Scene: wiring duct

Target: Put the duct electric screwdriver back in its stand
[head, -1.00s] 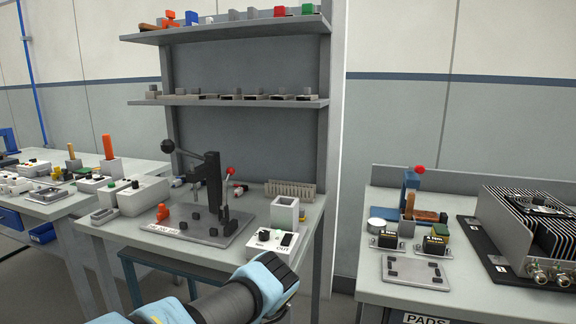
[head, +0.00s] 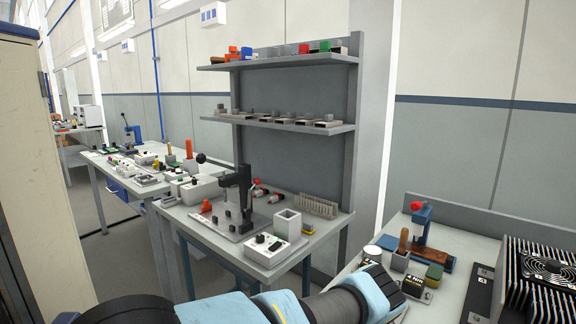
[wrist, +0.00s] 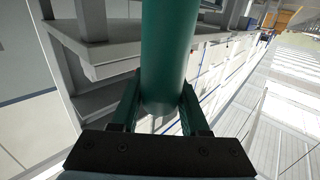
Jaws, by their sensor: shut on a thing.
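A dark green cylinder, seemingly the electric screwdriver (wrist: 167,50), fills the middle of the wrist view. My gripper (wrist: 158,105) is shut on it, one finger on each side. The top of the cylinder runs out of the picture, and its tip is not seen. In the head view my arm crosses the bottom, but gripper and screwdriver are out of sight there. A pale square open-topped holder (head: 288,222), probably the stand, is on the middle bench, behind a white control box (head: 275,249). It looks empty, though its inside is only partly visible.
The middle bench (head: 190,228) bears a lever press (head: 236,198) left of the holder and a grey comb-like duct piece (head: 317,206) behind it. Shelves (head: 270,122) rise at its back. The right bench (head: 460,262) is crowded and close to my arm. Floor is open at left.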

